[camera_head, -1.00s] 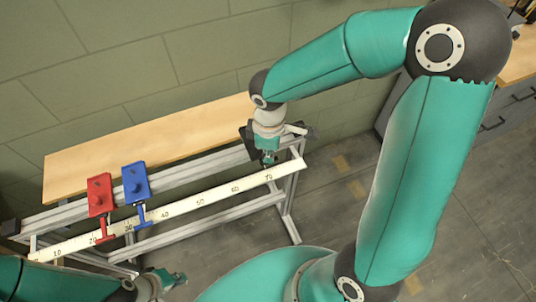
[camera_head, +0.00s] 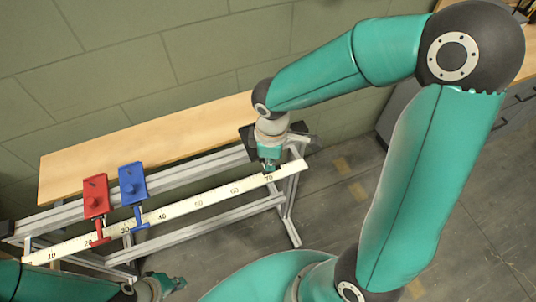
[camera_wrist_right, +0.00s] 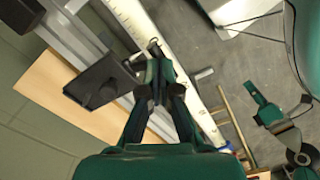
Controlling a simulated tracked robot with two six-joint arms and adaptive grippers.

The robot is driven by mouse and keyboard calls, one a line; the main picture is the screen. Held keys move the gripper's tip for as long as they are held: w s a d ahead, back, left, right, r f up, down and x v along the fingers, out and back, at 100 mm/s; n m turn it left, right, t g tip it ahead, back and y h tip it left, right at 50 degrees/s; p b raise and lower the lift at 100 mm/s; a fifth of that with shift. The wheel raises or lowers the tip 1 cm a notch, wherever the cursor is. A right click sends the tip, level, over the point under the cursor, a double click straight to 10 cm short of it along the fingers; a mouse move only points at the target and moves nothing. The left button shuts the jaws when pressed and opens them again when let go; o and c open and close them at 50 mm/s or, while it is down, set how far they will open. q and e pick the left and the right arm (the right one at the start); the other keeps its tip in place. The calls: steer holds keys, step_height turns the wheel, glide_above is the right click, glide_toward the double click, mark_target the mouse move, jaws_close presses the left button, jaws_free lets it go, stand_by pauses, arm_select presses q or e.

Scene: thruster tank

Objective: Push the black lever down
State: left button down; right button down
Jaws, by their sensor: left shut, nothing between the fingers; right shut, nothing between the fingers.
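A black lever unit (camera_head: 246,135) sits on the rail at the right end of the frame, partly hidden behind my right wrist. In the right wrist view its black plate (camera_wrist_right: 100,82) lies left of the fingers. The lever's handle is mostly hidden by the fingers, so I cannot tell its exact position or whether they touch it. My right gripper (camera_head: 269,169) is shut with nothing between its fingers, pointing down beside the white scale near the 70 mark. It also shows in the wrist view (camera_wrist_right: 155,50). My left gripper (camera_head: 178,284) is shut and empty at the bottom, far from the lever.
A red lever unit (camera_head: 95,196) and a blue lever unit (camera_head: 132,184) stand further left on the rail. The white numbered scale (camera_head: 215,195) runs along the metal frame's front. A wooden tabletop (camera_head: 150,145) lies behind, against the green wall. Floor to the right is clear.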

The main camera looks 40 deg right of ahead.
stand_by(0.4)
steer(key=shift+s+a+f+b, duration=0.1)
steer(key=shift+s+f+b, duration=0.1)
steer(key=shift+f+b, duration=0.35)
steer(key=shift+s+f+b, duration=0.15)
steer(key=shift+f+b, duration=0.3)
steer(key=shift+b, duration=0.05)
steer(key=shift+f, duration=0.15)
steer(key=shift+s+f+b, duration=0.1)
steer(key=shift+f+b, duration=0.4)
steer(key=shift+b, duration=0.1)
steer(key=shift+r, duration=0.1)
step_height(320, 180, up, 9)
steer(key=p, duration=0.7)
steer(key=shift+p, duration=0.3)
